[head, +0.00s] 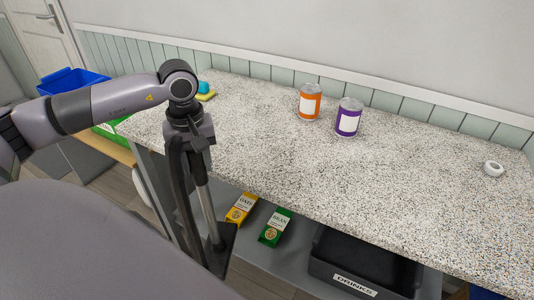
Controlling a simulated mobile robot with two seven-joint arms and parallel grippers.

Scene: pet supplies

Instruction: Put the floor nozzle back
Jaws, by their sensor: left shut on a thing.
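My left gripper (192,140) points down in front of the near left edge of the counter. It is shut on what looks like the floor nozzle, a dark piece with a silver tube (209,212) that hangs below it. The nozzle's wide dark foot (226,252) is at the lower end, in front of the shelf under the counter. The fingertips and the exact grip are hard to make out. My right gripper is not in view.
The speckled counter (260,150) holds an orange can (310,103), a purple can (348,118), a sponge (205,92) and a small white ring (493,168). Below are a yellow carton (241,208), a green carton (276,227) and a black drinks bin (365,262). A blue crate (72,80) stands left.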

